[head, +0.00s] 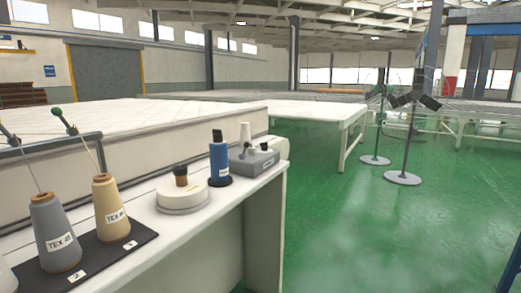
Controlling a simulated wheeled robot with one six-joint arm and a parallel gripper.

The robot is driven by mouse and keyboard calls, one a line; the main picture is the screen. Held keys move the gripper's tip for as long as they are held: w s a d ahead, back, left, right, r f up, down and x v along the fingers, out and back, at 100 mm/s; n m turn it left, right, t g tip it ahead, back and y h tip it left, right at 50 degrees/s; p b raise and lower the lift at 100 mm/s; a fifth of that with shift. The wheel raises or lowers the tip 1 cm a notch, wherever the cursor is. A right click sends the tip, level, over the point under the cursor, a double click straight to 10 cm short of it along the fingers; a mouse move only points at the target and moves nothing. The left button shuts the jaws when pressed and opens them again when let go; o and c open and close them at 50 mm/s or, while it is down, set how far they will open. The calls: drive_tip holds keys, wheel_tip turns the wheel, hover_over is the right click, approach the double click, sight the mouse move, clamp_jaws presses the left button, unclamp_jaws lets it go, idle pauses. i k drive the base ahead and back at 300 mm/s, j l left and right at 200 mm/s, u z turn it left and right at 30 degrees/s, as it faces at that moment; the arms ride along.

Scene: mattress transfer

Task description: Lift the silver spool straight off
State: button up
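A silver-grey cone spool (57,236) labelled TEX 45 stands upright on a black mat (112,262) at the lower left, near position label 2. My gripper is not visible in the head view.
On the same white table (238,203) stand a round white base (184,196), a blue spool (219,164) and a grey box (253,161). Part of another pale cone (6,277) shows at the left edge. The green floor (400,240) to the right is open, beyond which stand lamp stands (402,178).

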sight(251, 151)
drive_tip(key=i+l, duration=0.2)
drive_tip(key=i, duration=0.2)
drive_tip(key=i+l+u, duration=0.1)
drive_tip(key=i+l, duration=0.15)
drive_tip(key=i, duration=0.15)
drive_tip(key=i+l, duration=0.2)
drive_tip(key=i, duration=0.2)
drive_tip(key=i+j, duration=0.25)
drive_tip(key=i, duration=0.15)
drive_tip(key=i+j+u, duration=0.1)
drive_tip(key=i, duration=0.3)
drive_tip(key=j, duration=0.1)
